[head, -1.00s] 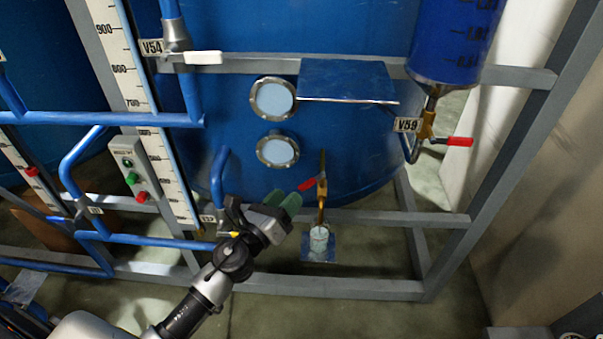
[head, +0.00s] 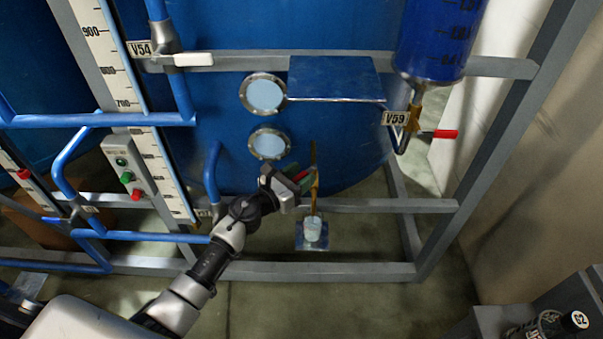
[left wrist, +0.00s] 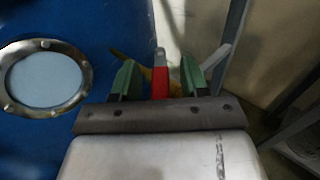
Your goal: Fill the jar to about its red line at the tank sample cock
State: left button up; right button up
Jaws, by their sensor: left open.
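The jar (head: 313,228) is small and pale and stands upright on a small blue shelf (head: 312,246) low on the tank frame. The brass sample cock (head: 314,190) is directly above it. Its red handle (left wrist: 160,80) lies between the fingers of my left gripper (left wrist: 160,82) in the left wrist view, with space on both sides. In the head view my left gripper (head: 300,180) is open beside the cock and covers part of the handle. The jar's red line and its liquid level are too small to make out. My right gripper is out of view.
The blue tank (head: 340,150) has two round sight glasses (head: 264,94) and a blue plate (head: 335,78) above the cock. Valve V59 (head: 415,120) with a red lever is to the right. Grey frame rails (head: 340,271) run below. A black labelled object (head: 550,322) is at the lower right.

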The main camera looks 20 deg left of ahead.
pick_arm(q)
jog(key=shift+w+d, duration=0.15)
jog(key=shift+w, duration=0.15)
grip_shut()
